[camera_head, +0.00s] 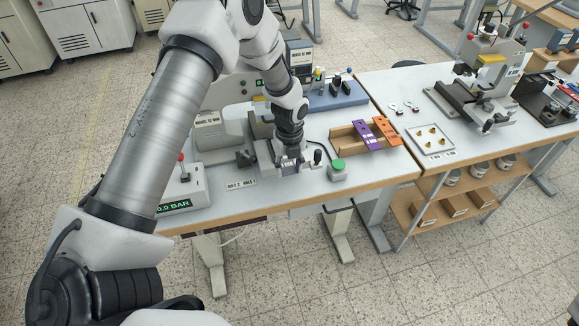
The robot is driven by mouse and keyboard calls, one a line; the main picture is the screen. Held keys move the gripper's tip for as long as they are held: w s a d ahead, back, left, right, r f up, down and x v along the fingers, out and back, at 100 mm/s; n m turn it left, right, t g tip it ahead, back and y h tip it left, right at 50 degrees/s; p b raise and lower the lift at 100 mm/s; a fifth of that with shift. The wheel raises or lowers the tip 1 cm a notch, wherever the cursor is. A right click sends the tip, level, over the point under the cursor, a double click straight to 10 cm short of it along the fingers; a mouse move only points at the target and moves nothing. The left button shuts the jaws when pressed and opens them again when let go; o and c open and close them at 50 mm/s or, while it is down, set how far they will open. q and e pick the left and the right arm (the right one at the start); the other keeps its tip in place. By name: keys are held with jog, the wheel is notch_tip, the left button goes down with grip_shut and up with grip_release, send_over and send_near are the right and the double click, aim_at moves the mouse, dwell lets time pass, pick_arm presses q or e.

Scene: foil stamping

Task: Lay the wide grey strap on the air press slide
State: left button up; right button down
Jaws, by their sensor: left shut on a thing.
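My left gripper (289,164) points down over the front of the air press (262,130), at the middle of the near table. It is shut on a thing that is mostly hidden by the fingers. A small grey piece shows at the fingertips and looks like the wide grey strap, low at the press slide (286,170). I cannot tell whether it touches the slide. My right gripper is out of view.
A wooden tray (343,146) holds a purple strap (367,135) and an orange strap (386,130). A green button box (337,171) stands right of the slide. A pressure display box (183,190) stands left. A second press (483,85) stands on the right table.

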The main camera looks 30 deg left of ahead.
pick_arm(q)
jog(key=o, duration=1)
notch_tip(320, 180, up, 12)
